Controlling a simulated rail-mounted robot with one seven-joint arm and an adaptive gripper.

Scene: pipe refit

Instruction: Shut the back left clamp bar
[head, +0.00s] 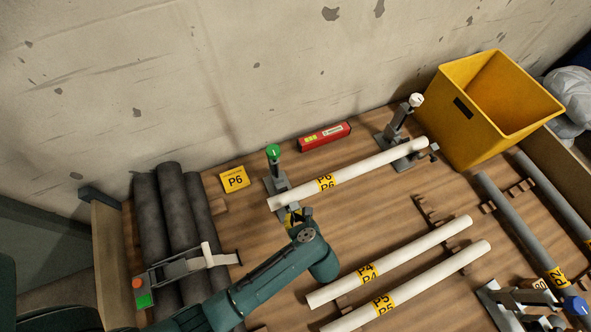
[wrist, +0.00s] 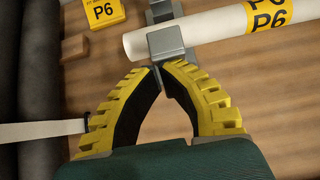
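The back left clamp (head: 275,183) stands near the wall. Its bar with a green knob (head: 273,152) points up, so the clamp is open. The white pipe P6 (head: 350,174) lies across this clamp and the back right clamp (head: 398,135). My gripper (head: 292,214) is just in front of the back left clamp, at the pipe's left end. In the wrist view, my gripper's yellow fingers (wrist: 160,68) meet at their tips, right by the clamp's grey metal (wrist: 167,42). I cannot tell whether they touch it. The green knob is out of the wrist view.
Dark pipes (head: 178,215) lie at the left with a clamp (head: 190,265) across them. A yellow P6 card (head: 234,179) and a red box (head: 324,137) lie near the wall. White pipes P4 (head: 395,262) and P5 (head: 415,285) lie in front. A yellow bin (head: 455,120) stands at the back right.

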